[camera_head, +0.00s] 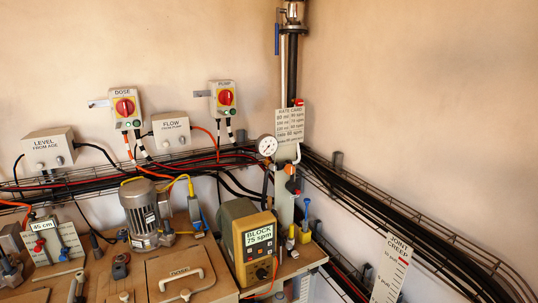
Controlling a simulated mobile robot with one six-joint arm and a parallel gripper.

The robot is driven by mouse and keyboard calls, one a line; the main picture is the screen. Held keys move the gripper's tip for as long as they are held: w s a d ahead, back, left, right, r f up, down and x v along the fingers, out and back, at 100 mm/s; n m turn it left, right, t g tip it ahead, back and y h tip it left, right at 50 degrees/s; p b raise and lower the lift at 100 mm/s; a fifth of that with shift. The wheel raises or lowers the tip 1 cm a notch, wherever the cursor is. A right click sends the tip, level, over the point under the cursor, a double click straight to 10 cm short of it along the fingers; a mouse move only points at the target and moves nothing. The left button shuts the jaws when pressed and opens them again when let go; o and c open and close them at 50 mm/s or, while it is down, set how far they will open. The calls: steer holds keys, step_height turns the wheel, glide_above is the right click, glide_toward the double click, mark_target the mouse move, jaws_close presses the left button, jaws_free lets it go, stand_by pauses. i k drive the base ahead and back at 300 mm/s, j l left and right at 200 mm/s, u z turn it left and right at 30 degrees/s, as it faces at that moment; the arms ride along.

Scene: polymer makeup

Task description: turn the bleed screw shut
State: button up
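I cannot tell for certain which part is the bleed screw. Several small fittings stand around the grey vertical column at the centre right. They include a dark valve with an orange-red part (292,187), a blue-topped fitting (306,217) and a yellow fitting (291,238). A round white pressure gauge (267,145) sits at the column's upper left. The fittings are too small to tell whether any screw is open or shut. My gripper is not in view.
A tan pump unit labelled "BLOCK 75 spm" (247,242) stands left of the column. A grey motor (143,211) is farther left. Black cables on a wire tray (395,226) run along the right wall. A "JOINT CREEP" scale (391,268) stands at lower right.

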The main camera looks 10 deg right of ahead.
mark_target(288, 245)
steer(key=i+j, duration=0.6)
steer(key=i, duration=0.25)
